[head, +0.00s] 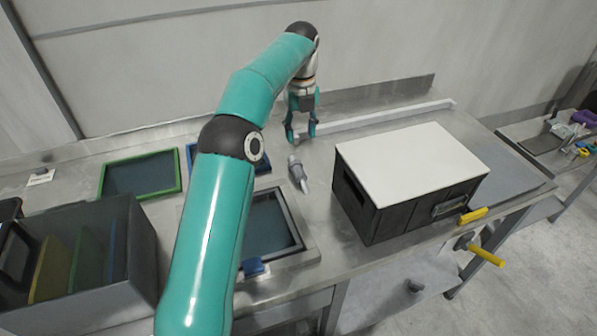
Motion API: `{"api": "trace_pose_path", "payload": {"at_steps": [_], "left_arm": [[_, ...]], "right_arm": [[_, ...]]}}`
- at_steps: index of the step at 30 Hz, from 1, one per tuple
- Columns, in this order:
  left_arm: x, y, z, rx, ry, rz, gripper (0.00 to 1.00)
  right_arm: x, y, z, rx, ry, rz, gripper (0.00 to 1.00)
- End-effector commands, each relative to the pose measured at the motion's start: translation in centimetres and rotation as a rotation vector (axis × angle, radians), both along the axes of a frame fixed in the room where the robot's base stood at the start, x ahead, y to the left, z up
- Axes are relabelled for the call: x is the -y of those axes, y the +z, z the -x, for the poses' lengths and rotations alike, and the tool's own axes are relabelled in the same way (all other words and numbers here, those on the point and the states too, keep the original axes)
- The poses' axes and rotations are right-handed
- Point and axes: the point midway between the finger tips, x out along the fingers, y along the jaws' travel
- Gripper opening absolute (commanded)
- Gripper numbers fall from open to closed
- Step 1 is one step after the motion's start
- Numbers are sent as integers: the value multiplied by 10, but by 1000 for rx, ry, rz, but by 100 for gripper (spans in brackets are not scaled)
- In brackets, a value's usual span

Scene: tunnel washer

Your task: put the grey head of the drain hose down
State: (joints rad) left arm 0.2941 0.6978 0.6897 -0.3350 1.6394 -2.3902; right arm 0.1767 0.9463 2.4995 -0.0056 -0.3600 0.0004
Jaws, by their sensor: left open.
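The grey head of the drain hose (297,172) lies on the metal bench, between the dark framed panel and the black box. A lighter tip points toward the front. My left gripper (301,139) is open and empty. It points down a little behind the grey head, with a gap between them in the picture. I cannot tell its exact height above the bench. No hose can be made out behind the head. My right gripper is not in view.
A black box with a white lid (412,162) stands right of the head. A green-framed screen (141,175) lies at left. A grey bin (135,240) holds several coloured frames. A yellow-handled valve (487,255) projects at the front right.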

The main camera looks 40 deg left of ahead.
Motion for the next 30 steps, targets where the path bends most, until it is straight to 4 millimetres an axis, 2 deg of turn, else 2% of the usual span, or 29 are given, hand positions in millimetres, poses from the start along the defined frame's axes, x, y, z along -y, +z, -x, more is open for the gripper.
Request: {"api": "trace_pose_path", "payload": {"at_steps": [1, 3, 9, 19, 27, 30], "left_arm": [[-1, -18, 2, -5, 2, 2, 47], [-1, -33, 2, -5, 3, 2, 47], [-3, -69, 3, -5, 5, 2, 47], [-4, -94, 4, -7, 6, 2, 47], [-5, -130, 7, -7, 5, 2, 47], [-5, -137, 7, -5, 6, 2, 47]], "right_arm": [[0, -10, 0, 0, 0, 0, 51], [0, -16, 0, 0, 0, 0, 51], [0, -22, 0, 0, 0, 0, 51], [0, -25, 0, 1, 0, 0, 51], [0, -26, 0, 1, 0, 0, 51], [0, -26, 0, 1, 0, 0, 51]]}}
